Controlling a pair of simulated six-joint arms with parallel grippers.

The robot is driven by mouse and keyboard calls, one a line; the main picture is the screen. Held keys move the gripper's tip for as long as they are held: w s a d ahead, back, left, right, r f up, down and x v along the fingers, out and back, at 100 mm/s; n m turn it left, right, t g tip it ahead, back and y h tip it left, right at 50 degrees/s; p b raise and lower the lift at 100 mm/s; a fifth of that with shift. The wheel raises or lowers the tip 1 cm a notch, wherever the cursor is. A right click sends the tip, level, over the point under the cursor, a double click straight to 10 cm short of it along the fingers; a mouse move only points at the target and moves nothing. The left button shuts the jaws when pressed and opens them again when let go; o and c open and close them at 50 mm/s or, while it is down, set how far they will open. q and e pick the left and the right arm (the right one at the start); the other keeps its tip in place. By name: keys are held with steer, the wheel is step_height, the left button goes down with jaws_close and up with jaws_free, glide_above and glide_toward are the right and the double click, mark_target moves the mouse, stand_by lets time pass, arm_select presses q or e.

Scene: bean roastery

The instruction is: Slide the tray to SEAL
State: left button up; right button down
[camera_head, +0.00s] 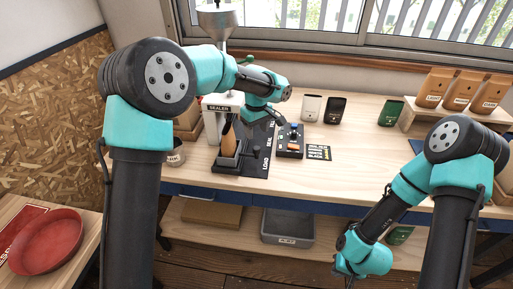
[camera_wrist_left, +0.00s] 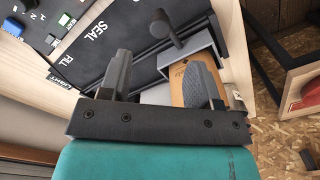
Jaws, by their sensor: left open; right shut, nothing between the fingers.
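The dark grey tray (camera_head: 228,161) holds an upright kraft bag (camera_head: 229,140) and sits at the LOAD end of the black label board (camera_head: 258,155). In the left wrist view the tray (camera_wrist_left: 205,45) has a post with a round knob (camera_wrist_left: 160,23) on its side. The board (camera_wrist_left: 92,42) shows SEAL and FILL there. My left gripper (camera_wrist_left: 160,68) is open above the tray and board, one finger overlapping the bag in view; contact cannot be told. My right gripper (camera_head: 347,268) is shut and empty, low at the front.
The sealer (camera_head: 217,118) stands behind the tray. A control box with buttons (camera_head: 290,141) and a small black card (camera_head: 318,153) lie right of the board. Several bags stand along the back and right. A grey bin (camera_head: 287,227) sits on the lower shelf. The bench's front middle is clear.

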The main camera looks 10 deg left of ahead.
mark_target(256, 148)
arm_select(q)
step_height(256, 148, down, 9)
steer(key=shift+r, duration=0.2)
stand_by(0.3)
jaws_close()
stand_by(0.4)
